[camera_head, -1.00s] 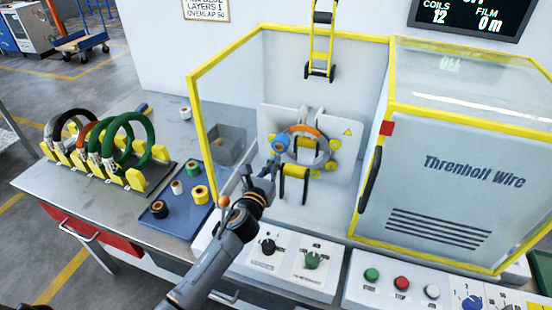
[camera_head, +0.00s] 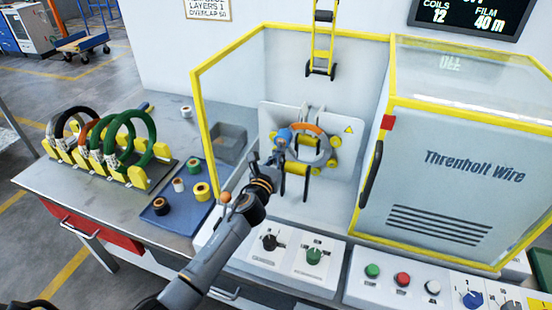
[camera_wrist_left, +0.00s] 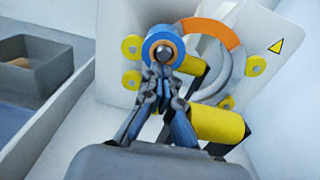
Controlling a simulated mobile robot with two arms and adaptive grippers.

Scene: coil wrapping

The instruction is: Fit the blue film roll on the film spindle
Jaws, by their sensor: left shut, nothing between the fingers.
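The blue film roll (camera_head: 284,135) sits around the film spindle inside the yellow-framed machine. In the left wrist view the roll (camera_wrist_left: 150,43) faces me, with an orange core and the grey spindle end (camera_wrist_left: 164,52) showing through its middle. My left gripper (camera_head: 277,160) is shut and empty just below the roll. In the left wrist view its fingertips (camera_wrist_left: 163,76) overlap the roll's lower edge; I cannot tell whether they touch it. My right gripper is not in view.
A ring coil with an orange section (camera_head: 322,148) stands behind the roll among yellow rollers. A yellow cylinder (camera_wrist_left: 217,123) lies close to the gripper's right. A blue tray (camera_head: 160,222) with several rolls is on the left bench. The wall display (camera_head: 470,15) reads film 40 m.

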